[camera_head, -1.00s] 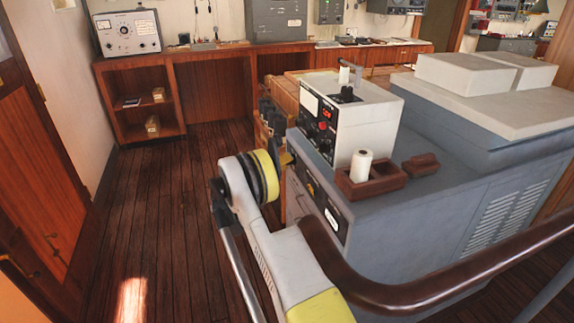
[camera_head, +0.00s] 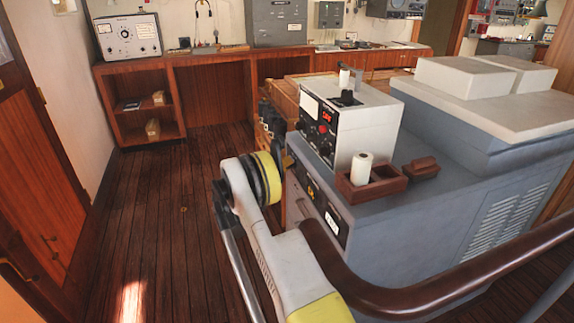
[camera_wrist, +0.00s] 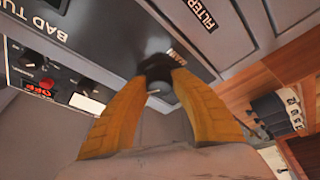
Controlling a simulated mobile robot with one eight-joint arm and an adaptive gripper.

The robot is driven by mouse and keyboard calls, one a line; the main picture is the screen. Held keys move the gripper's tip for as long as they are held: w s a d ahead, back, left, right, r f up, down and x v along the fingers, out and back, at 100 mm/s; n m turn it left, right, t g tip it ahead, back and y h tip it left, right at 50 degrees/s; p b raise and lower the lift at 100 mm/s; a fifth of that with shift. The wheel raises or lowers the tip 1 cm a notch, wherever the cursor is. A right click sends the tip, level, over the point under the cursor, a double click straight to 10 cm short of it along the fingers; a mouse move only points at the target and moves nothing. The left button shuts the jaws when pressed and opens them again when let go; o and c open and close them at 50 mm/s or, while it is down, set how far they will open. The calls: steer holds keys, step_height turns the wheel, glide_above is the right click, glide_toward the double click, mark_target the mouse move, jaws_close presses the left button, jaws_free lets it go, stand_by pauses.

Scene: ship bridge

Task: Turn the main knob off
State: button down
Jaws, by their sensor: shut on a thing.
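The main knob (camera_wrist: 158,66) is a small dark round knob on a dark panel strip, beside a partly covered white label that seems to read MAIN. My gripper (camera_wrist: 158,82) has two yellow fingers, closed around the knob from both sides in the wrist view. The fingers cover part of the knob, and I cannot read its setting.
A white instrument box (camera_head: 357,125) with knobs and a red display stands on the console. Next to it are a brown tray (camera_head: 378,187) with a white roll (camera_head: 361,168). A brown handrail (camera_head: 430,295) crosses the foreground. The wooden floor at left is clear.

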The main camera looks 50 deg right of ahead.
steer(key=shift+n, duration=0.3)
steer(key=n+t, duration=0.1)
steer(key=n, duration=0.2)
steer(key=n+t+y, duration=0.1)
steer(key=n, duration=0.2)
steer(key=shift+r+p, duration=0.1)
steer(key=shift+p, duration=0.3)
steer(key=n+y+p, duration=0.1)
steer(key=n+y, duration=0.1)
steer(key=n, duration=0.3)
steer(key=shift+n, duration=0.4)
steer(key=c, duration=1.1)
jaws_free()
steer(key=shift+d, duration=0.1)
steer(key=shift+o, duration=0.2)
steer(key=v, duration=1.2)
steer(key=shift+s, duration=0.15)
